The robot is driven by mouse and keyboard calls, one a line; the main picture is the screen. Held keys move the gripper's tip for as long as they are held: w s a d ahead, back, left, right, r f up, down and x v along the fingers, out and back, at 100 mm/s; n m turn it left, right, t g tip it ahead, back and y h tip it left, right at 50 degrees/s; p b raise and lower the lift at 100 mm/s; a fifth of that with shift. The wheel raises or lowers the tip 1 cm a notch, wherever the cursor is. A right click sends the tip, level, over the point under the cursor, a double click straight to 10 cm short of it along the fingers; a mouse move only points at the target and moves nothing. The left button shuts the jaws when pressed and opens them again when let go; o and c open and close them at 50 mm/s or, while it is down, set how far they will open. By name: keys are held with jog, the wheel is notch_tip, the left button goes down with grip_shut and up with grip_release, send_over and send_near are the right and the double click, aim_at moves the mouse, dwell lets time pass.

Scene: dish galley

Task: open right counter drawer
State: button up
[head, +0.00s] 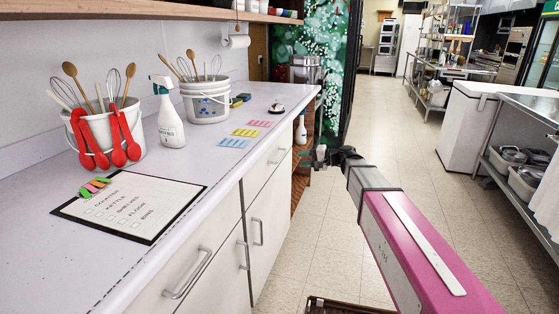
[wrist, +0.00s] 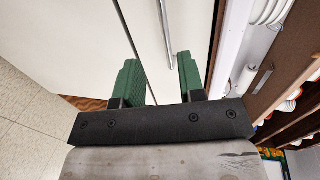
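The right counter drawer (head: 267,168) is the white front at the far end of the counter, under the worktop. It looks shut. Its bar handle (head: 277,154) is small in the head view. In the wrist view a thin metal bar (wrist: 165,22), apparently this handle, shows ahead of the gap between my fingers, nearer the right finger. My gripper (head: 306,159) is just right of the drawer front in the head view. Its two green fingers stand apart with nothing between them in the wrist view (wrist: 158,62). I see no contact with the handle; the exact distance is unclear.
Another drawer handle (head: 188,274) and cabinet door handles (head: 258,232) are along the counter front. The worktop (head: 50,180) holds utensil buckets (head: 207,104), a spray bottle (head: 170,120) and a clipboard (head: 132,207). The tiled aisle (head: 405,165) is open on the right. A brown crate (head: 340,306) lies low in front.

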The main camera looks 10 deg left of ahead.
aim_at(280, 158)
jog(key=x, duration=1.1)
jog(key=shift+s+r, duration=0.1)
jog(key=shift+r, duration=0.2)
grip_shut()
